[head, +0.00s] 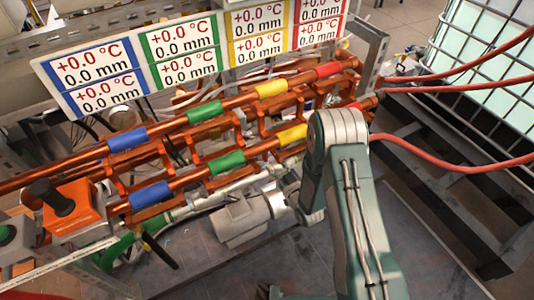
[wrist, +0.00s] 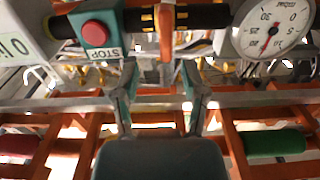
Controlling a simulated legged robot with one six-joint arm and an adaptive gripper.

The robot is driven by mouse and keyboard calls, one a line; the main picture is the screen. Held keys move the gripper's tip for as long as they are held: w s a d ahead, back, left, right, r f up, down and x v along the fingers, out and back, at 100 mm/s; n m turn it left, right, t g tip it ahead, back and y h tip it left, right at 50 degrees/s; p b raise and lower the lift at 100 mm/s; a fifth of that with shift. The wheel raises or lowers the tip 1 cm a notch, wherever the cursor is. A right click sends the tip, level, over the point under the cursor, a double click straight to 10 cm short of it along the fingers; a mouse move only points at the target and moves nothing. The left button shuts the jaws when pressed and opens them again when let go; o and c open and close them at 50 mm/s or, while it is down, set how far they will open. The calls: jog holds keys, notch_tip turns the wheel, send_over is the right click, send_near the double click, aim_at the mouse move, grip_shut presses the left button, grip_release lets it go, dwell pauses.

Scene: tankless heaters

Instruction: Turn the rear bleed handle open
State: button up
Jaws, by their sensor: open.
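In the wrist view my gripper (wrist: 158,88) is open, with two grey-green fingers apart and nothing held between them. An orange upright bar (wrist: 165,32) shows just beyond the fingertips; I cannot tell whether it is the rear bleed handle. In the head view my arm reaches toward the copper pipe rack (head: 217,168), and my fingers cannot be made out behind it. A black lever (head: 160,250) hangs near a green fitting at the lower left, apart from my arm. No handle is clearly identifiable as the rear one.
Copper pipes with coloured sleeves cross the head view. Display panels (head: 180,50) stand behind them. An orange box with a black knob (head: 62,197) is at left. Red hoses (head: 455,153) run right. The wrist view shows a red stop button (wrist: 94,34) and a round gauge (wrist: 272,30).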

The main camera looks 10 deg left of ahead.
aim_at(267, 156)
jog(key=x, duration=0.6)
jog(key=shift+s+a+f, duration=0.1)
jog(key=shift+a, duration=0.5)
jog(key=shift+d, duration=0.3)
grip_shut()
jog(key=shift+a, duration=0.2)
